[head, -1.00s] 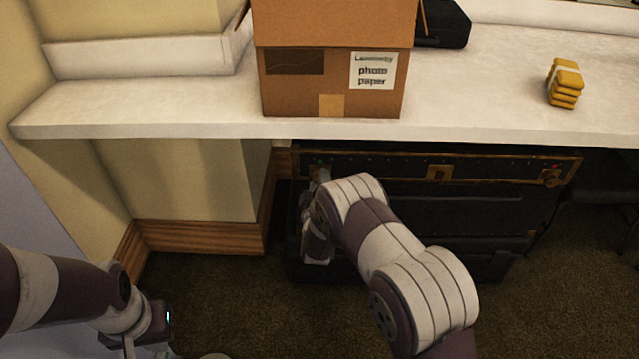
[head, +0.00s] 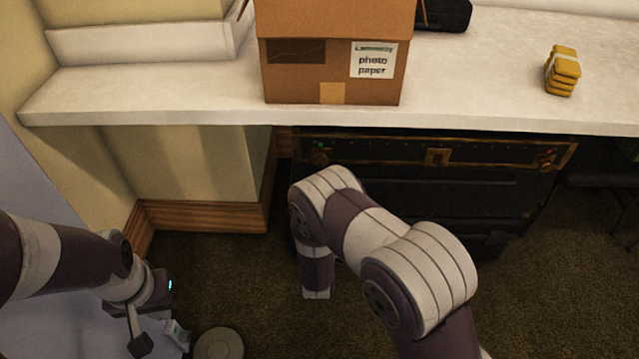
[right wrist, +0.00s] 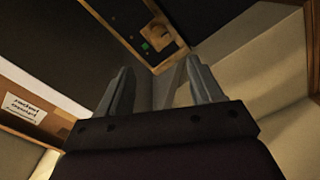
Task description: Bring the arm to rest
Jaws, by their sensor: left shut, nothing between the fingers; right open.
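My right arm (head: 385,240) reaches in from the lower right in front of a black trunk. In the head view its gripper is hidden behind or below the forearm. In the right wrist view my right gripper (right wrist: 160,88) is open, with nothing between its two grey fingers. Beyond them shows the trunk's brass-trimmed edge (right wrist: 160,38) with a small green spot. My left gripper (head: 160,340) is low at the left, shut and empty, above the floor.
The black trunk (head: 400,190) stands under a white counter (head: 480,105). On the counter are a cardboard photo paper box (head: 330,75), a yellow banded stack (head: 562,72) and a black case (head: 445,14). A wall with wooden skirting (head: 205,216) is at left. Brown carpet is open at right.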

